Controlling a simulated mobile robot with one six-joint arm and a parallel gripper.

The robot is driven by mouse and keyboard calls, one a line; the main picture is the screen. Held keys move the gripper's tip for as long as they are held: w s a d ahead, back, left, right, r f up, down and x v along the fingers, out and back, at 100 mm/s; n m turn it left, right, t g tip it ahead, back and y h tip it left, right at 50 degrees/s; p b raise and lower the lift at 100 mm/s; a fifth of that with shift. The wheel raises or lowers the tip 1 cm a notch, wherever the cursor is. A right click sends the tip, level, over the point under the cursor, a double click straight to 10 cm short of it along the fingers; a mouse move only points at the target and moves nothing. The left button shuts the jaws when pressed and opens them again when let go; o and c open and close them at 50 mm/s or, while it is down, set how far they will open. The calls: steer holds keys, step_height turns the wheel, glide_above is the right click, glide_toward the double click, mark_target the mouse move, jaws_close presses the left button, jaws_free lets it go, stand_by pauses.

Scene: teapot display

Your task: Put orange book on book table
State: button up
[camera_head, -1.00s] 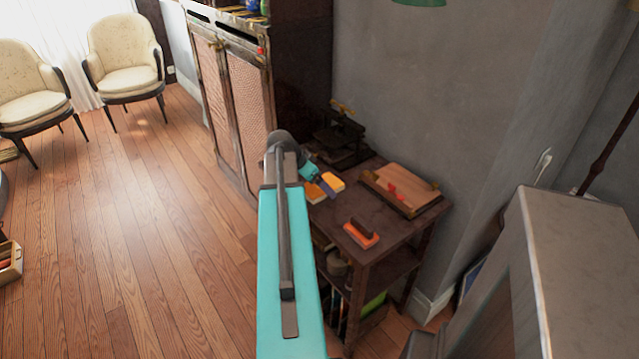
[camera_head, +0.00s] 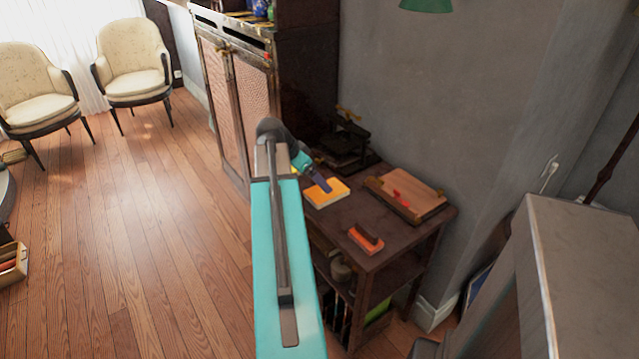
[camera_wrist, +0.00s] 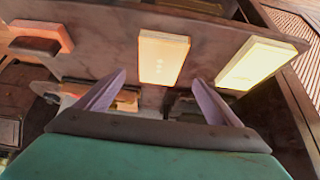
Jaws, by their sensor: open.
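In the wrist view, the orange book (camera_wrist: 164,58) lies flat on the dark table and appears between and beyond my fingertips. My gripper (camera_wrist: 157,77) is open, its two purple fingers apart, with nothing held. A pale yellow book (camera_wrist: 258,62) lies to the right of the orange one. In the head view, my gripper (camera_head: 320,183) hangs over the left part of the small dark table (camera_head: 378,262). It partly hides a yellow-orange book surface (camera_head: 340,186) there; I cannot tell which book this is.
An orange block with a brown handle (camera_head: 366,238) sits near the table's front edge. A wooden board-like press (camera_head: 408,192) and a black metal press (camera_head: 346,145) stand at the back. A tall cabinet (camera_head: 250,100) is to the left. Wooden floor (camera_head: 150,220) is open on the left.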

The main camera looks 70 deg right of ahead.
steer(key=shift+v, duration=2.25)
steer(key=w+a+f+n+t+y, duration=0.15)
steer(key=w+a+f+n, duration=0.45)
steer(key=w+a+f, duration=0.75)
steer(key=w+a+f+n+y, duration=0.25)
steer(key=a+f+n, duration=0.35)
steer(key=a+f, duration=1)
steer(key=s+a+f+n+g, duration=0.1)
steer(key=s+a+f+n, duration=0.2)
steer(key=a+f, duration=0.35)
steer(key=s+a+f+n+y, duration=0.1)
steer(key=s+a+f+n, duration=0.25)
steer(key=a, duration=0.65)
steer(key=s+a+f+n+g, duration=0.1)
steer(key=s+a+f+n, duration=0.15)
steer(key=a+f, duration=0.45)
steer(key=s+a+f+n+g, duration=0.1)
steer(key=s+a+f+n, duration=0.2)
steer(key=s+a, duration=0.4)
steer(key=shift+s+a+n+y, duration=0.3)
steer(key=shift+a, duration=0.4)
